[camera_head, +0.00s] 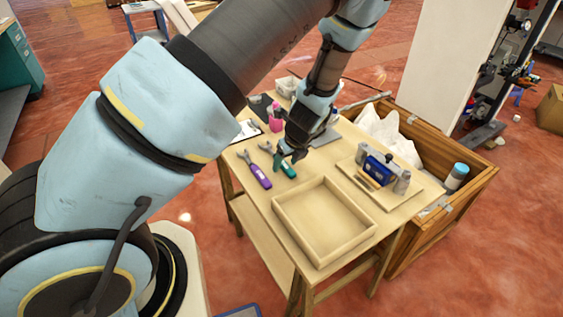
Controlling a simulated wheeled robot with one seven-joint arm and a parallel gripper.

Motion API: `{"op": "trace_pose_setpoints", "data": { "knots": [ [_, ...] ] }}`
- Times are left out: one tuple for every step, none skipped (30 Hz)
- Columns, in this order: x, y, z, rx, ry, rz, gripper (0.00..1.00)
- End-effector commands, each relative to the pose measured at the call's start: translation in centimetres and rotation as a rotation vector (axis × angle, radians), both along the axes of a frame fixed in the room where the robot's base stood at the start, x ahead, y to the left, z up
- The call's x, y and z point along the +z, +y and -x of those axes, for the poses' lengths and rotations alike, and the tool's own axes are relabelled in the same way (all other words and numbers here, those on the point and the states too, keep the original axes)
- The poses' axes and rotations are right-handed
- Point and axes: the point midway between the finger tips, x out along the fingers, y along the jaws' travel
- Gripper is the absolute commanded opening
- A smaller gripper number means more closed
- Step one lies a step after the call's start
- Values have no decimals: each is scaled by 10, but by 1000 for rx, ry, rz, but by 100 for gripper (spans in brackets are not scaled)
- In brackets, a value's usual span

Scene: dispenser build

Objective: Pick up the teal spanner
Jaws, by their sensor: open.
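The teal spanner (287,169) lies on the wooden table (272,211), with its grey open-ended head towards the back left and its teal handle towards the front right. My gripper (287,160) is right over the spanner's handle, pointing down, and hides part of it. The jaws are open. I cannot tell from this view whether the fingers touch the handle or straddle it. A purple-handled spanner (259,175) lies just to the left, roughly parallel to the teal one.
An empty wooden tray (300,252) sits at the table's front. A board with a blue and grey device (378,169) is on the right. A pink bottle (275,123) and a clipboard (246,131) are behind. A wooden crate (470,188) with white bags stands beside the table.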

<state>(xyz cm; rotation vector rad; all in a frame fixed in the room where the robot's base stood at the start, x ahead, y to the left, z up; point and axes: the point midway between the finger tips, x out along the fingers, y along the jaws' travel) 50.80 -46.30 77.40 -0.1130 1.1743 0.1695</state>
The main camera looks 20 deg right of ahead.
Motion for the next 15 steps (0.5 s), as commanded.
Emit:
{"op": "trace_pose_setpoints", "data": {
  "knots": [
    [0,0,0,0,0,0,65],
    [0,0,0,0,0,0,65],
    [0,0,0,0,0,0,65],
    [0,0,0,0,0,0,65],
    [0,0,0,0,0,0,65],
    [0,0,0,0,0,0,65],
    [0,0,0,0,0,0,65],
    [0,0,0,1,0,0,65],
    [-1,0,0,1,0,0,65],
    [-1,0,0,1,0,0,65],
    [-1,0,0,1,0,0,65],
    [-2,0,0,1,0,0,65],
    [-2,0,0,0,0,0,65],
    [-3,0,0,0,0,0,65],
    [-3,0,0,-1,0,0,65]
  ]
}}
